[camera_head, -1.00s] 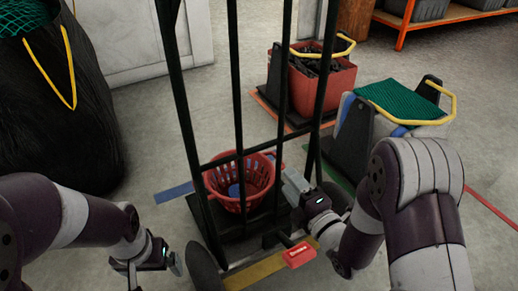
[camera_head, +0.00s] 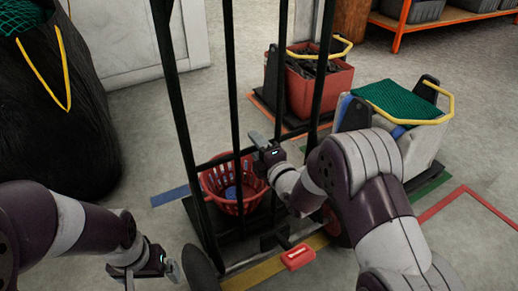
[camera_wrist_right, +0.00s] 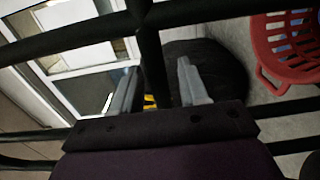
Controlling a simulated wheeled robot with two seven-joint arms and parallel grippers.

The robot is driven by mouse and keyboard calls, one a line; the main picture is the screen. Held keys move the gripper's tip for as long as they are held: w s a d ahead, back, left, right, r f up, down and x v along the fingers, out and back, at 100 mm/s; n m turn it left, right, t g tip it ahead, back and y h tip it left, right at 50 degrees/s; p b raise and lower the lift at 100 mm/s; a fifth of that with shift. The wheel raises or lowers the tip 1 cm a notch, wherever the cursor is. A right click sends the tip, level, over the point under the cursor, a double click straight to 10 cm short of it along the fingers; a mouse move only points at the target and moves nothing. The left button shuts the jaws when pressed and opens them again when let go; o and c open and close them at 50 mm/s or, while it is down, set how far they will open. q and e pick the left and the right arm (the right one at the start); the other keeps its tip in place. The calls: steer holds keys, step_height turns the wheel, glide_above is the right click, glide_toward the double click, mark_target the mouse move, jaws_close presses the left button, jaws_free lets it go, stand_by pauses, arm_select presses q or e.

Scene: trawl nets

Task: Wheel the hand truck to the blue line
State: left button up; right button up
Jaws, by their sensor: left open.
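The hand truck stands upright in front of me in the head view, with a tall black bar frame (camera_head: 236,120), wheels low down and a red pedal-like part (camera_head: 298,257). A red basket (camera_head: 221,180) sits behind its bars, low down. The blue line (camera_head: 170,196) is a short floor strip left of the truck. My right gripper (camera_head: 263,145) is at the frame's bars; in the right wrist view its open fingers (camera_wrist_right: 160,88) stand on either side of a black upright, with gaps beside it. My left gripper (camera_head: 174,268) is open and empty, low and left of the truck.
A yellow strip (camera_head: 262,271) runs under the truck's near side. A black net bag (camera_head: 60,110) stands at left. At right are a red crate (camera_head: 325,88) and a white bin with green netting (camera_head: 398,98). A red line (camera_head: 440,206) marks the right floor.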

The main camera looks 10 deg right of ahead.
jaws_close()
stand_by(1.2)
